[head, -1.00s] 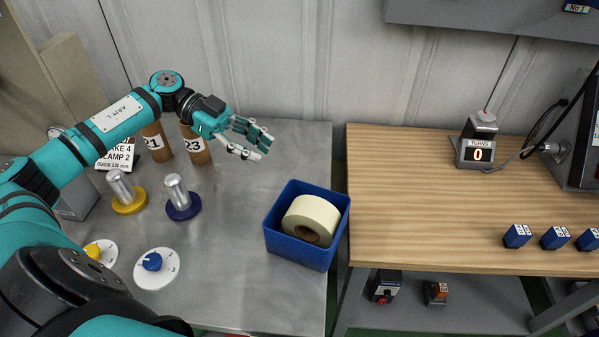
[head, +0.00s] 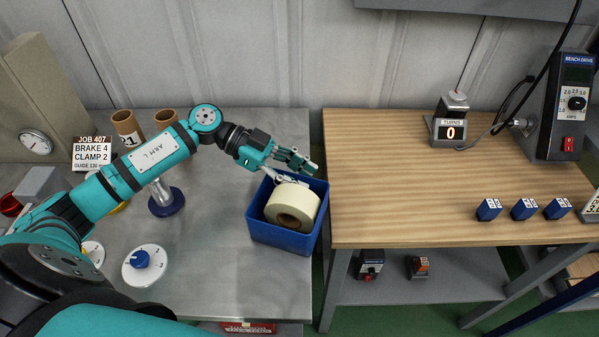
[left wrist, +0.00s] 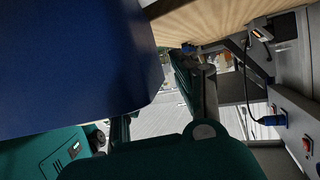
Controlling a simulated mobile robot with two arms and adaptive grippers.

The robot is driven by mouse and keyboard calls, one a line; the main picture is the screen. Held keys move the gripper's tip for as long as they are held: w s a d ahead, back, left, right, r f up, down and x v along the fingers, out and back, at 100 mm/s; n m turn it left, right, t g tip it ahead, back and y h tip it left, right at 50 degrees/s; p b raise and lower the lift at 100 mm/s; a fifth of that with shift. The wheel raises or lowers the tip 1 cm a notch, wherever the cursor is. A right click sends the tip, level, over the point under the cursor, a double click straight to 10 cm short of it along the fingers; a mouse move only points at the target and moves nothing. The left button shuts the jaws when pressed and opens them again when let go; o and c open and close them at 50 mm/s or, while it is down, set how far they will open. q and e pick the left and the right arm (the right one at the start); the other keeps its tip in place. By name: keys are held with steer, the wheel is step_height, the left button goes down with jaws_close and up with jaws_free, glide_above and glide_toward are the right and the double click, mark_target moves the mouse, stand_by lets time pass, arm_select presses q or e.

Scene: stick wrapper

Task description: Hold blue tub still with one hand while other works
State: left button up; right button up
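The blue tub (head: 283,238) stands on the grey metal bench near its right edge, with a cream roll (head: 291,207) inside. My left gripper (head: 301,172) is over the tub's back rim, its fingers pointing right and spread apart. It partly hides that rim. I cannot tell whether a finger touches the tub. In the left wrist view, the tub's dark blue wall (left wrist: 75,65) fills the upper left, close to the camera, and the left gripper (left wrist: 158,105) shows two separated fingers with no tub wall between them. My right gripper is not in view.
A wooden bench (head: 400,190) stands to the right across a narrow gap. It carries a turns counter (head: 451,131), a bench drive (head: 567,105) and small blue blocks (head: 488,210). Brown cylinders (head: 127,128), a metal post (head: 161,190) and a blue-knobbed dial (head: 143,262) stand left.

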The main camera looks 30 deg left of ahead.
arm_select(q)
steer(key=shift+c, duration=0.4)
jaws_close()
stand_by(0.9)
